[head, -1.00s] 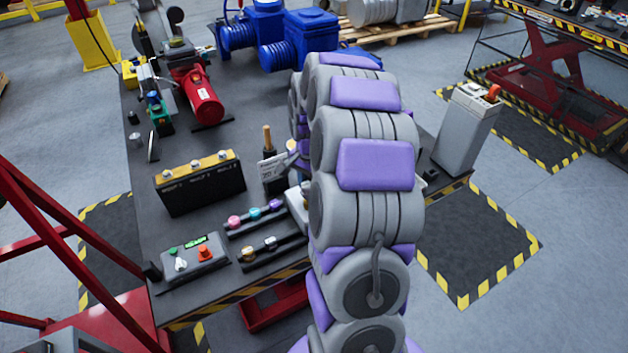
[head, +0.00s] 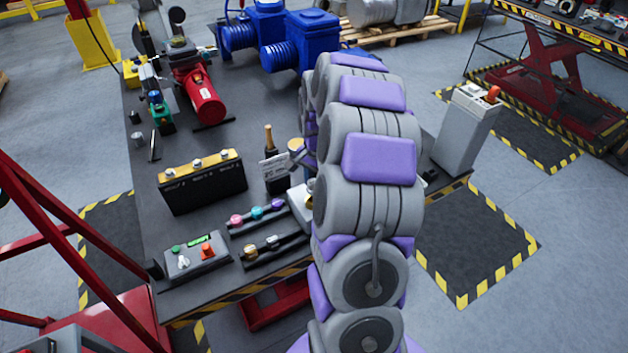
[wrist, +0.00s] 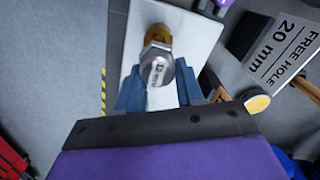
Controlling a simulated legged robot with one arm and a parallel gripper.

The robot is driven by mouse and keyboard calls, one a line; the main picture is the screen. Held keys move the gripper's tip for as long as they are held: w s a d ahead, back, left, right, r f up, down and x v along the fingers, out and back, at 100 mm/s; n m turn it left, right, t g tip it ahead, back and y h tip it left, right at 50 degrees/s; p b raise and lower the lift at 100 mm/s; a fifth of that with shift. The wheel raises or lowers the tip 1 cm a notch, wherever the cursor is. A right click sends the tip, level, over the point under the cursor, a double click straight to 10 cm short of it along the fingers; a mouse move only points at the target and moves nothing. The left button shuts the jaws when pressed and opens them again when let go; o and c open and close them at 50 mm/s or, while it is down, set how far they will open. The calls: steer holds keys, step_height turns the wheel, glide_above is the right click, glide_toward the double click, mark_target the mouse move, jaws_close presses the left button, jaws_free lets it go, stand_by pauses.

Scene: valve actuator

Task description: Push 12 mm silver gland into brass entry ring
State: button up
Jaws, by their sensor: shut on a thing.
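The silver gland (wrist: 158,72), with small dark lettering on its face, sits between the blue fingers of my gripper (wrist: 160,92) in the wrist view. My gripper is shut on it. The brass entry ring (wrist: 158,36) shows just beyond the gland, on a pale block (wrist: 182,22). The gland overlaps the ring's near edge in this view; I cannot tell whether it touches the ring or is inside it. In the head view my arm hides the gripper and gland, and the pale block (head: 299,204) shows only partly beside the arm.
A sign reading "FREE HOLE 20 mm" (wrist: 285,48) stands close at the right of the wrist view. On the bench, a rack with coloured parts (head: 257,213), a control box (head: 195,257) and a black module box (head: 203,184) lie left of my arm.

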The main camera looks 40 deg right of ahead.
steer(key=shift+d+f, duration=0.2)
steer(key=shift+d, duration=0.75)
steer(key=shift+a+r, duration=0.2)
steer(key=shift+a, duration=1.05)
steer(key=shift+d, duration=0.1)
steer(key=shift+f, duration=0.1)
steer(key=shift+a, duration=0.7)
steer(key=shift+d, duration=0.15)
steer(key=shift+d, duration=0.25)
